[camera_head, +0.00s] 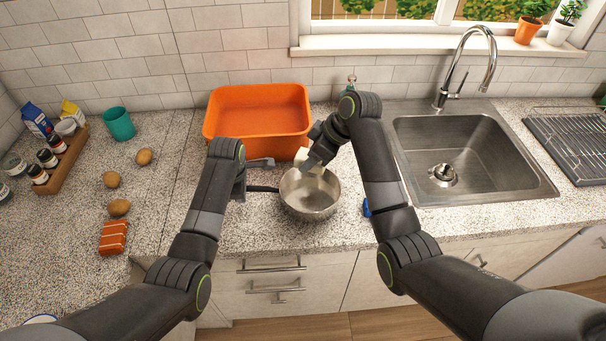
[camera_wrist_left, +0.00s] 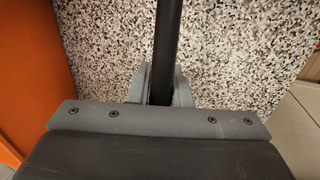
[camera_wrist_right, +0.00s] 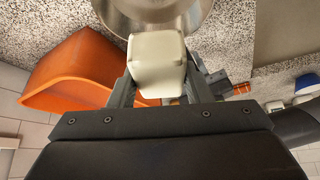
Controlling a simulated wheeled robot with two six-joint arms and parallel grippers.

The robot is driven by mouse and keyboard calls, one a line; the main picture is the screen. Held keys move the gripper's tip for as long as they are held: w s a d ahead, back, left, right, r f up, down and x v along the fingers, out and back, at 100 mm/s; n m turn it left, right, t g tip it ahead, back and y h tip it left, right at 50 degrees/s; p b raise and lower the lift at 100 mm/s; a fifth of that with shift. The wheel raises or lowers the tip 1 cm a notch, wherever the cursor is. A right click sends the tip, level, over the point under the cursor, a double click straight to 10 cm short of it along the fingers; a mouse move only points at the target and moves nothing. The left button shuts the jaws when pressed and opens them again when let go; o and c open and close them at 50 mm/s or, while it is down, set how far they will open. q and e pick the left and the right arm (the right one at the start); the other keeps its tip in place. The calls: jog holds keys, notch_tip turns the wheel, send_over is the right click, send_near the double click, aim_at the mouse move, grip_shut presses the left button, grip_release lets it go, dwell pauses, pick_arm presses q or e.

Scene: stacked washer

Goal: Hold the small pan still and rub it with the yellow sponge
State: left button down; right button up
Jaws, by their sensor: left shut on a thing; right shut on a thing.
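The small steel pan (camera_head: 311,197) stands on the speckled counter, its open bowl facing up. Its black handle (camera_wrist_left: 167,40) points left, between the fingers of my left gripper (camera_wrist_left: 162,85), which is shut on it. My right gripper (camera_wrist_right: 160,80) is shut on the sponge (camera_wrist_right: 157,62), a pale cream-yellow block. In the head view the sponge (camera_head: 301,155) is at the pan's far rim, partly hidden by my right gripper (camera_head: 314,163). The pan's bowl also shows beyond the sponge in the right wrist view (camera_wrist_right: 190,14). I cannot tell whether the sponge touches the pan.
An orange basin (camera_head: 257,122) stands right behind the pan. The steel sink (camera_head: 460,155) and tap (camera_head: 466,65) are to the right. A blue object (camera_head: 366,208) is partly hidden by my right arm. Potatoes (camera_head: 118,207) and a teal cup (camera_head: 118,123) are left. Counter in front of the pan is clear.

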send_over(302, 202)
jog(key=d, duration=0.2)
notch_tip(302, 202, down, 6)
jog(key=shift+s+d+f, duration=0.1)
jog(key=shift+s+f, duration=0.1)
jog(key=shift+f, duration=1.4)
jog(key=shift+s+d+f, duration=0.1)
jog(key=shift+s+f, duration=0.05)
jog(key=shift+f, duration=1.45)
jog(key=shift+w+f, duration=0.35)
jog(key=shift+f, duration=0.35)
jog(key=shift+w, duration=1.5)
jog(key=shift+s+f, duration=0.2)
jog(key=shift+s, duration=0.1)
jog(key=s, duration=0.3)
jog(key=shift+s+r, duration=0.1)
jog(key=shift+r, duration=0.2)
jog(key=shift+w+a+f, duration=0.15)
jog(key=shift+w, duration=1.75)
jog(key=shift+s+f, duration=0.1)
jog(key=shift+s, duration=0.25)
jog(key=shift+s+r, duration=0.15)
jog(key=shift+s, duration=0.65)
jog(key=shift+s+r, duration=0.1)
jog(key=shift+s, duration=0.65)
notch_tip(302, 202, up, 8)
jog(key=shift+f, duration=0.15)
jog(key=shift+w, duration=0.1)
